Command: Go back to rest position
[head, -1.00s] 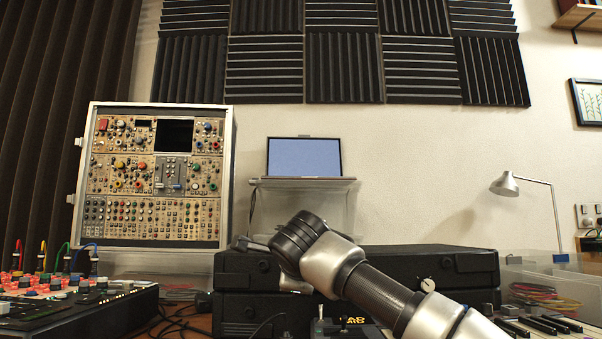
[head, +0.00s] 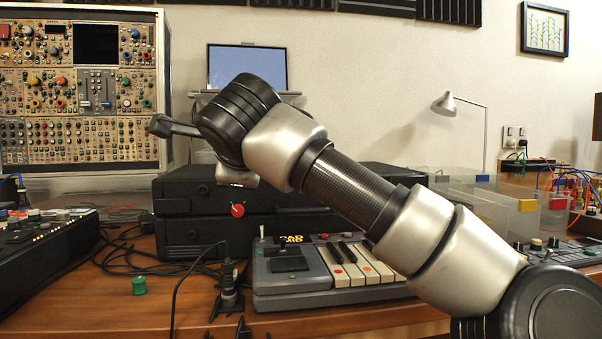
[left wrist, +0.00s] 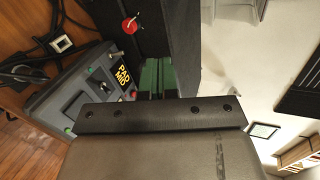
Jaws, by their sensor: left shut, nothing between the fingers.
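An arm of mine (head: 345,185) runs in the head view from the lower right to the upper middle and ends in a black wrist joint. Its fingers are not visible there, hidden behind the wrist. In the left wrist view my left gripper (left wrist: 155,74) shows green fingers closed together with nothing between them. Beyond them is a black case (left wrist: 165,30) with a red knob (left wrist: 129,25). The small keyboard marked PAD (left wrist: 85,90) lies to the left in that view. My right gripper is not in sight.
The keyboard (head: 330,292) sits on the wooden table (head: 150,318) below the arm. Stacked black cases (head: 185,225) stand behind it. A synth rack (head: 80,140) and laptop (head: 247,66) stand behind at left, clear bins (head: 490,210) at right. Cables and a green knob (head: 138,286) lie at left.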

